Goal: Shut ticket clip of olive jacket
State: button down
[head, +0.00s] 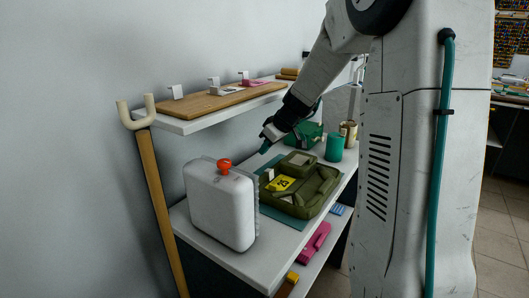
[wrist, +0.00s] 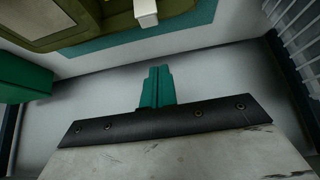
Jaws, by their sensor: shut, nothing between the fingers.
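The olive jacket (head: 313,198) appears as a boxy, tray-like olive form on a teal mat (head: 285,214) on the white shelf. A yellow ticket (head: 281,183) with dark marks lies on it. A small white piece (head: 269,175), possibly the ticket clip, stands at its left edge; whether it is open or shut I cannot tell. In the wrist view a white piece (wrist: 146,12) juts from the olive jacket's side (wrist: 60,25) at the top. My gripper (head: 265,149) is above and behind the jacket, apart from it. Its teal fingers (wrist: 158,86) are shut and empty.
A white bagged case (head: 220,203) with a red knob stands at the front left. A green box (head: 306,134), teal cup (head: 334,148) and tin (head: 349,133) stand behind. An upper shelf (head: 200,121) hangs on the left. A pink item (head: 314,243) lies below.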

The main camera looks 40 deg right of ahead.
send_over(265, 178)
jog(key=w+a, duration=0.2)
jog(key=w, duration=0.1)
jog(key=f, duration=0.6)
jog(key=shift+w+d+f, duration=0.15)
jog(key=shift+d+f, duration=0.05)
jog(key=shift+d, duration=0.05)
jog(key=shift+d+f, duration=0.15)
jog(key=shift+f, duration=0.05)
jog(key=shift+s+d+r, duration=0.1)
jog(key=shift+s+d, duration=0.15)
jog(key=shift+s, duration=0.65)
jog(key=shift+s+d+r, duration=0.1)
jog(key=shift+s+d, duration=0.15)
jog(key=shift+s, duration=0.6)
